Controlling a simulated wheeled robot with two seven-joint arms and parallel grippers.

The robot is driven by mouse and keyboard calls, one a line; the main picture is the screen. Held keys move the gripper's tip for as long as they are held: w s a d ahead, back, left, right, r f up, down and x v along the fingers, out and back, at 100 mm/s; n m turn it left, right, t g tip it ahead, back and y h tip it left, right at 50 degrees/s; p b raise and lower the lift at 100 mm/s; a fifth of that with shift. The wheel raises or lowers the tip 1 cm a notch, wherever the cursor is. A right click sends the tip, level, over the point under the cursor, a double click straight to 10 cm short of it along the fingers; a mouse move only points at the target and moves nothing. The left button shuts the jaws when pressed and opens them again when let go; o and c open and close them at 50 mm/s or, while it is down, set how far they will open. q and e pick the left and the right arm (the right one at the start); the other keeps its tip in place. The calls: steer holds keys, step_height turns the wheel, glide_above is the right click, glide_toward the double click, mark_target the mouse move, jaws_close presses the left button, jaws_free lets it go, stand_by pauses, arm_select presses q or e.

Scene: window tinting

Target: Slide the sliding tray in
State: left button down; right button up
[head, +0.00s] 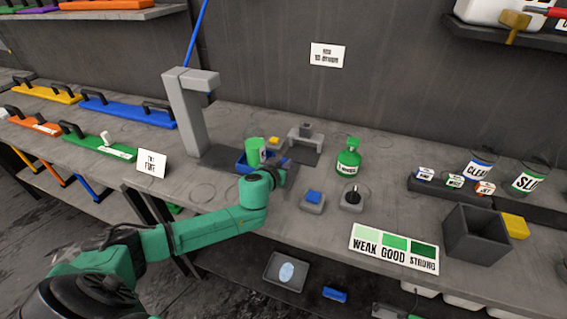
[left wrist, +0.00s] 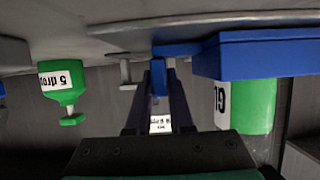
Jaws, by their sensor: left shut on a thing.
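The sliding tray (head: 242,163) is blue and sits at the foot of a tall grey stand (head: 188,110). In the left wrist view the tray (left wrist: 265,55) fills the upper right, with a small blue tab (left wrist: 176,48) on its side. A green labelled container (head: 255,150) stands at the tray; it shows in the left wrist view too (left wrist: 258,105). My left gripper (head: 287,172) is at the tray's right side, and its narrow fingers (left wrist: 160,75) are shut on the blue tab. My wrist hides part of the tray in the head view. My right gripper is out of view.
A green bottle (head: 349,160) stands to the right, with a small grey bracket (head: 305,140) behind. A blue-topped block (head: 313,200) and a black-knobbed block (head: 353,198) sit in front. A weak-good-strong card (head: 394,248) and grey box (head: 475,236) are farther right.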

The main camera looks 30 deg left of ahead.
arm_select(q)
steer(key=a, duration=0.4)
steer(key=s+a, duration=0.1)
steer(key=a, duration=0.7)
steer(key=shift+s+a+b, duration=0.2)
steer(key=shift+a+b, duration=0.15)
steer(key=shift+b, duration=0.05)
steer(key=shift+r, duration=0.1)
steer(key=c, duration=0.8)
jaws_free()
steer(key=shift+c, duration=0.2)
steer(key=shift+o, duration=0.2)
steer(key=shift+a, duration=0.2)
steer(key=shift+d, duration=0.1)
